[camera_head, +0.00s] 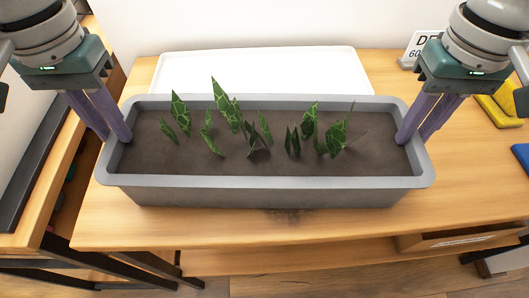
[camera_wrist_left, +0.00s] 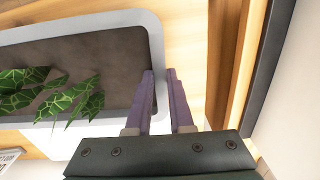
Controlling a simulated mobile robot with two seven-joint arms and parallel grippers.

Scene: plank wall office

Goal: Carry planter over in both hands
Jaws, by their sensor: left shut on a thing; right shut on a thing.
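A long grey planter (camera_head: 265,189) with dark soil and several green leafy plants spans the middle of the head view, over a wooden table. My left gripper (camera_head: 108,138) is shut on the planter's left end wall, one finger inside and one outside. The planter's rim (camera_wrist_left: 150,35) also shows in the left wrist view, with my left gripper (camera_wrist_left: 162,75) astride it. My right gripper (camera_head: 414,140) is shut on the right end wall in the same way. The planter looks level. I cannot tell whether its base touches the table.
A white tray (camera_head: 255,70) lies behind the planter on the wooden table (camera_head: 230,232). At the right are a sign (camera_head: 417,48), a yellow item (camera_head: 497,108) and a blue item (camera_head: 521,153). A dark-edged surface stands left of the table.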

